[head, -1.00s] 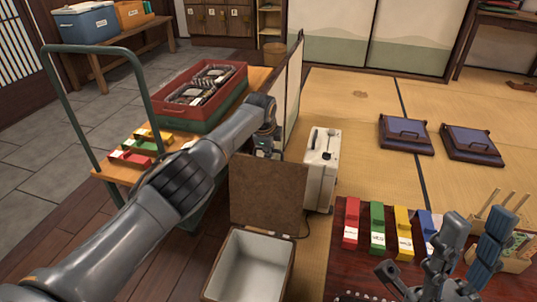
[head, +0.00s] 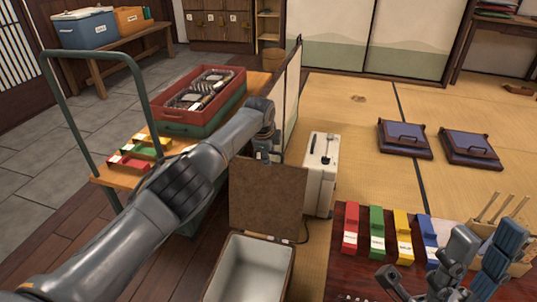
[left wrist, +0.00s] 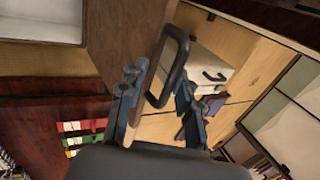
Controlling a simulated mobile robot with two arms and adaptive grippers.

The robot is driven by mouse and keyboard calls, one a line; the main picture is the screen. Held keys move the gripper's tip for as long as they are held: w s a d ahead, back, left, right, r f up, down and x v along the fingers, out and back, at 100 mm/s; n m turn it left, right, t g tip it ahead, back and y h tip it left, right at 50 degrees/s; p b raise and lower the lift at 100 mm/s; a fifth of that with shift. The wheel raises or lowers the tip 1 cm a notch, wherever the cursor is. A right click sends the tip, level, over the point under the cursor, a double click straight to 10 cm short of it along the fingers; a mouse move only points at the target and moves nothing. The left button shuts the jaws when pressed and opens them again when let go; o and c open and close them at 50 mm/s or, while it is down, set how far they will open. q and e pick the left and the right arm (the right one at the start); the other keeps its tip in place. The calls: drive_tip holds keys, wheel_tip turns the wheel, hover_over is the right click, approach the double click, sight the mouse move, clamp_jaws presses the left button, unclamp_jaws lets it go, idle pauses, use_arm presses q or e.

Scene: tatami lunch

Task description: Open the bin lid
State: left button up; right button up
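The bin (head: 248,268) is a white open-topped box at the bottom centre of the head view. Its brown lid (head: 266,199) stands upright at the far side, so the pale inside shows. In the left wrist view, the lid (left wrist: 120,28) carries a black loop handle (left wrist: 172,62). My left gripper (left wrist: 160,82) has its fingers spread, with the handle between them; I cannot tell whether they touch it. In the head view its fingers are hidden behind the lid. My right gripper (head: 447,258) is open and empty over the dark red table.
A white appliance (head: 321,172) stands right of the lid. A cart (head: 130,178) with a red crate (head: 203,72) is at the left. Coloured boxes (head: 376,228) lie on the dark red table (head: 345,270). Open tatami lies beyond, with two purple cushions (head: 404,135) to the right.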

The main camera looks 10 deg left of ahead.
use_arm(q)
drive_tip(key=v, duration=1.2)
drive_tip(key=shift+f, duration=0.1)
